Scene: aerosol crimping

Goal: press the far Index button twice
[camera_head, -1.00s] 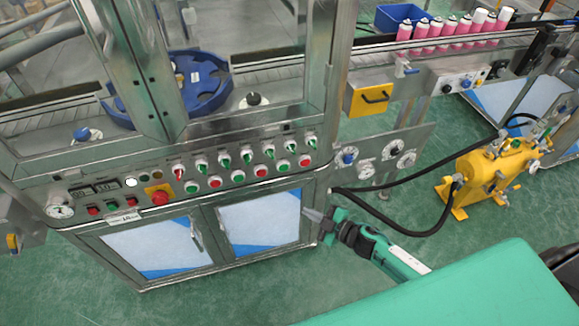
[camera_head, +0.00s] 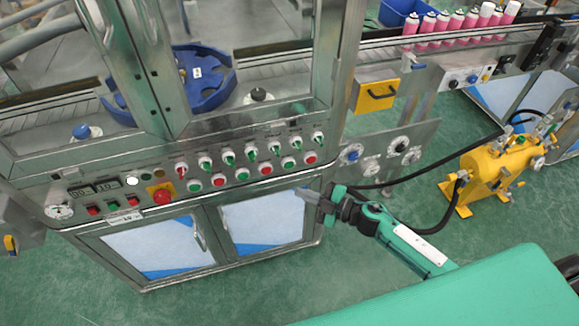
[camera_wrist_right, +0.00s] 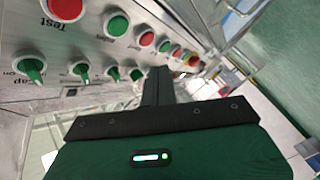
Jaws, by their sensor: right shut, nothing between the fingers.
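The control panel (camera_head: 150,203) runs along the machine front. It carries an upper row of switches and a lower row of alternating green and red round buttons. The lower row ends on the right with a green button (camera_head: 288,162) and a red button (camera_head: 310,157). The Index label is too small to read, so I cannot tell which button bears it. My right gripper (camera_head: 302,192) is shut and empty, just below the right end of this row and apart from it. In the right wrist view its dark fingers (camera_wrist_right: 158,80) point toward the panel. My left gripper is not in view.
A red mushroom button (camera_head: 160,196) on a yellow plate sits farther left. A plate with gauges (camera_head: 390,152) and a yellow handled box (camera_head: 376,95) stand right of the panel. Black hoses run behind my right arm to a yellow pump unit (camera_head: 490,170). Cabinet doors (camera_head: 262,222) lie below.

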